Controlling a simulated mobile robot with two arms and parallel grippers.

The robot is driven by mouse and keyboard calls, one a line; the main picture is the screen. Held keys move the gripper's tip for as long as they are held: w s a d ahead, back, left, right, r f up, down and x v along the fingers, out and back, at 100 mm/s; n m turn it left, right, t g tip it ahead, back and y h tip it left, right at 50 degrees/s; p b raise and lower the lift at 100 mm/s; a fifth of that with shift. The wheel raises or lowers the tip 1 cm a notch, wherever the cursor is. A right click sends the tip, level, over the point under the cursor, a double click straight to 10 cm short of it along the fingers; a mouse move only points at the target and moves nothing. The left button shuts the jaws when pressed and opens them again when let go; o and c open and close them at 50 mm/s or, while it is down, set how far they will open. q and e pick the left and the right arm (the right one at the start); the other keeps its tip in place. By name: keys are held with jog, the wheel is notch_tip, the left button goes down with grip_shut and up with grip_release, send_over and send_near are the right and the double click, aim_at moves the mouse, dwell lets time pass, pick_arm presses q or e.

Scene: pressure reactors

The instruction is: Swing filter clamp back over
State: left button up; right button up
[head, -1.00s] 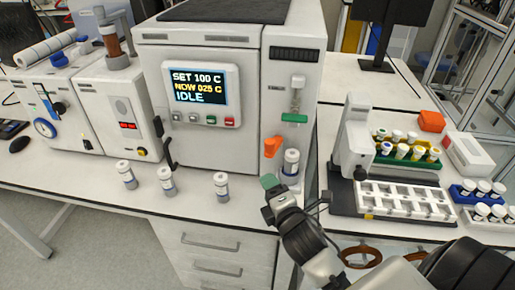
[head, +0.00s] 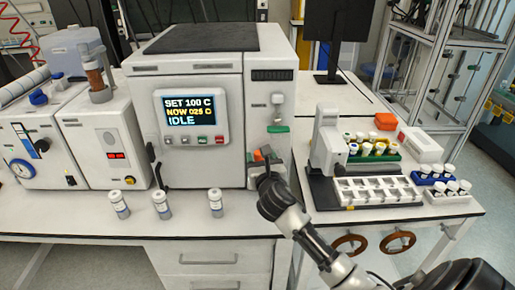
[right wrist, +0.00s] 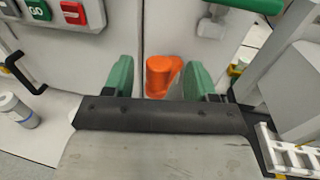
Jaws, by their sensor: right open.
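The orange filter clamp (head: 258,155) sits low on the right-hand front of the white reactor (head: 190,100). It is partly hidden by my right gripper (head: 267,160) in the head view. In the right wrist view the clamp (right wrist: 163,75) shows between the two green fingertips of the open right gripper (right wrist: 158,80), beyond them. I cannot tell whether a finger touches it. The white-capped vial seen below the clamp earlier is hidden behind the gripper now. My left gripper is not in view.
Three white-capped vials, one here (head: 216,203), stand on the bench front left of the gripper. A black-based device with a white rack (head: 375,190) stands to the right. The monitor (head: 190,107) reads IDLE.

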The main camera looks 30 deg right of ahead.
aim_at(258, 150)
jog(key=shift+x, duration=2.2)
jog(key=shift+a, duration=0.1)
grip_shut()
